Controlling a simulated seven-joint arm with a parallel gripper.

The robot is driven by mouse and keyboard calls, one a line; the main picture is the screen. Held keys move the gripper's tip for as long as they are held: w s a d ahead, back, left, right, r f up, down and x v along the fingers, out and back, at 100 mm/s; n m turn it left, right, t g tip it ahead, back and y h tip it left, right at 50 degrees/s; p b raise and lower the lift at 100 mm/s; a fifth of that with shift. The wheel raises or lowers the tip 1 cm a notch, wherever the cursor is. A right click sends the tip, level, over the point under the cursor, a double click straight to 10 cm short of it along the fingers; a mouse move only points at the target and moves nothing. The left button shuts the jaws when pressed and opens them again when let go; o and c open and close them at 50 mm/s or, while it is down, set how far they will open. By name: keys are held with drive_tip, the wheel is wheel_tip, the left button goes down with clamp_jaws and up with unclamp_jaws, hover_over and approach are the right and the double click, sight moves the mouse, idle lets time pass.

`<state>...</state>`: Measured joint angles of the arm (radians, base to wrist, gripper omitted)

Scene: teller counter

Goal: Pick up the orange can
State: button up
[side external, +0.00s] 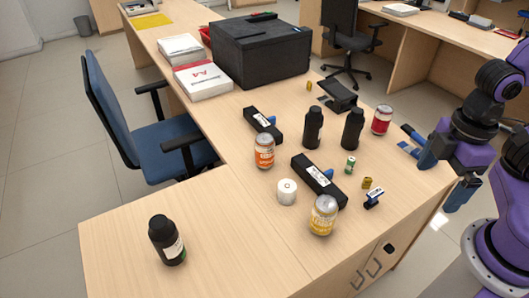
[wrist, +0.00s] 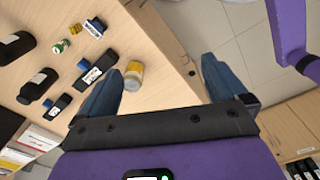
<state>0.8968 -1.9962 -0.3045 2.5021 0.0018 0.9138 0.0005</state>
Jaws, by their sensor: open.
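The orange can (side external: 264,151) stands upright on the wooden counter in the side external view, beside the end of a black box with a blue part (side external: 263,124). I cannot make it out in the wrist view. My gripper (side external: 445,172) is open and empty at the right edge of the counter, well to the right of the orange can. In the wrist view my gripper (wrist: 163,80) shows its two blue fingers spread wide, with the counter edge and floor between and beyond them. A yellow can (wrist: 134,76) shows near the left finger.
Between gripper and orange can stand two black bottles (side external: 313,128), a second black box (side external: 319,180), a small green can (side external: 350,165) and a white roll (side external: 287,191). A red can (side external: 381,120) stands near my gripper. The front-left counter is clear except for a dark bottle (side external: 167,240).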

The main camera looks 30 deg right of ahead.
idle(0.7)
drive_tip(key=w+a+f+n+t+h, duration=0.25)
drive_tip(key=w+a, duration=0.45)
drive_tip(key=w, duration=0.5)
drive_tip(key=w+a+f+n+t+h, duration=0.1)
drive_tip(key=w+a+f+n+h, duration=0.25)
drive_tip(key=w+a, duration=0.6)
drive_tip(key=n+t+h, duration=0.5)
drive_tip(key=n, duration=0.2)
approach(261, 148)
drive_tip(key=shift+g, duration=0.25)
drive_tip(key=x, duration=0.6)
drive_tip(key=shift+w+d+f, duration=0.1)
drive_tip(key=shift+d, duration=0.15)
drive_tip(key=shift+x, duration=2.7)
drive_tip(key=shift+w, duration=0.2)
